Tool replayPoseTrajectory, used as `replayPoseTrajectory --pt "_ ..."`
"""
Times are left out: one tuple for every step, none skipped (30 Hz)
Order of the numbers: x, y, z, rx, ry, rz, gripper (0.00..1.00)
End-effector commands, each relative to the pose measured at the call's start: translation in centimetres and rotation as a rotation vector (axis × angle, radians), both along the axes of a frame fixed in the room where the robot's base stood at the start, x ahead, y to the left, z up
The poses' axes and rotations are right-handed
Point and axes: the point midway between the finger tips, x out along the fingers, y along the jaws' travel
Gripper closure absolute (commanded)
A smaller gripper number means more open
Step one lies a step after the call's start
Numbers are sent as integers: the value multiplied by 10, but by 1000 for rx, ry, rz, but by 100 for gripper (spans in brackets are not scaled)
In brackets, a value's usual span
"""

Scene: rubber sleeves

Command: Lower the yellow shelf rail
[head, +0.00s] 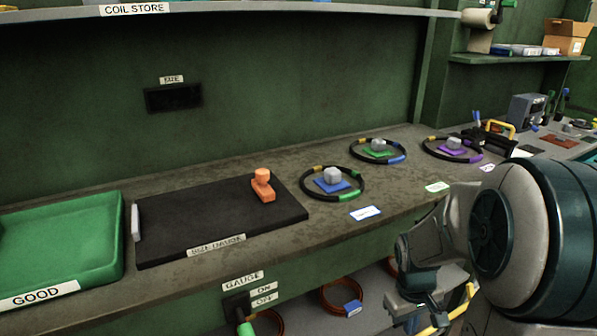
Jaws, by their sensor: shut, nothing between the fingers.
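A yellow rail (464,301) shows at the bottom right, below the bench front, by the lower shelf. Only short yellow stretches are seen, because my arm and gripper cover much of it. My gripper (428,312) is shut with nothing between its fingers. It is at the rail in the picture, overlapping it; I cannot tell whether they touch.
Above, the bench holds a green tray (64,238) marked GOOD, a black mat (190,222) with an orange stamp-like piece (263,185), and several black rings. Copper coils (340,298) lie on the lower shelf.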

Motion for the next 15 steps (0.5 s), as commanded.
replayPoseTrajectory --pt "-5 9 39 0 -34 -20 100" --pt "-8 13 53 2 -48 -34 100" --pt "-13 20 71 7 -69 -54 100" --pt "-16 25 85 10 -85 -68 100" --pt "-21 29 98 15 -100 -80 100" --pt "-26 36 115 23 -120 -100 100" --pt "-30 40 128 29 -135 -111 100" --pt "-35 45 140 36 -150 -126 100" --pt "-42 51 156 48 -168 -143 100" --pt "-46 55 167 55 -183 -155 100" --pt "-51 59 178 65 -196 -167 100" --pt "-58 65 191 78 -213 -183 100" --pt "-62 68 200 88 -224 -194 100" --pt "-67 72 208 97 -235 -203 100" --pt "-72 76 217 110 -247 -215 100"
